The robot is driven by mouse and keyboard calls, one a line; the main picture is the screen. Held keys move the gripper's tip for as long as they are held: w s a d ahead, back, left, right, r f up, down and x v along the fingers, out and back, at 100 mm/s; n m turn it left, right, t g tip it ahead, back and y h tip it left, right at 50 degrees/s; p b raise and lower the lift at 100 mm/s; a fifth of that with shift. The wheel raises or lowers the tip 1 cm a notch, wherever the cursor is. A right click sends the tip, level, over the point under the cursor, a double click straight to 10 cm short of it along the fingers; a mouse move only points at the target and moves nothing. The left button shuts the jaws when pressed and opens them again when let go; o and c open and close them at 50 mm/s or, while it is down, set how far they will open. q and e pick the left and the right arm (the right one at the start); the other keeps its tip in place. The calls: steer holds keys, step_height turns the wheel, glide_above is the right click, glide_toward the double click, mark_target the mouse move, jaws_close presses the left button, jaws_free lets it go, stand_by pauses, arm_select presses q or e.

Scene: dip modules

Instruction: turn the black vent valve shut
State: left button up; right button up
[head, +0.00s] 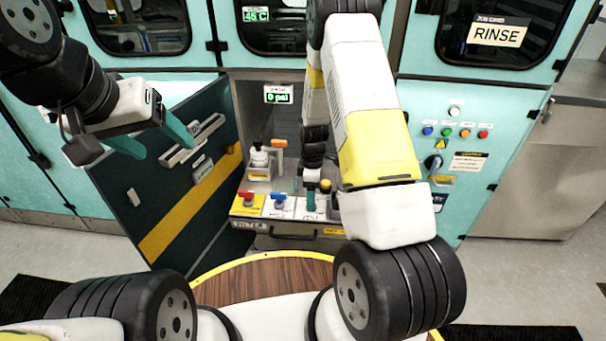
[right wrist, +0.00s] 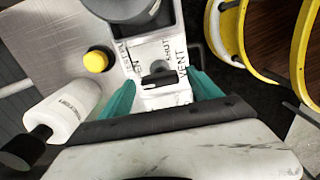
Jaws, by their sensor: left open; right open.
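The black vent valve (right wrist: 158,80) shows in the right wrist view as a short dark handle on a white label reading VENT and SHUT, with another word partly hidden. My right gripper (right wrist: 162,90) is open, with one teal finger on each side of the handle; I cannot tell whether they touch it. In the head view my right gripper (head: 311,199) is low over the valve shelf and hides most of the black valve. My left gripper (head: 158,142) is open and empty at upper left, in front of the dark open door.
A red valve (head: 247,194) and a blue valve (head: 279,197) sit left of the right gripper. A yellow knob (right wrist: 96,62) and a white cylinder (right wrist: 70,108) are close beside it. The open door (head: 165,205) stands left. A gauge (head: 278,95) reads 0 psi.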

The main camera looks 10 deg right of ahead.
steer(key=c, duration=1.4)
steer(key=shift+m, duration=0.3)
steer(key=m, duration=0.3)
steer(key=shift+m, duration=0.3)
steer(key=m, duration=0.4)
steer(key=shift+m, duration=0.3)
steer(key=m, duration=0.9)
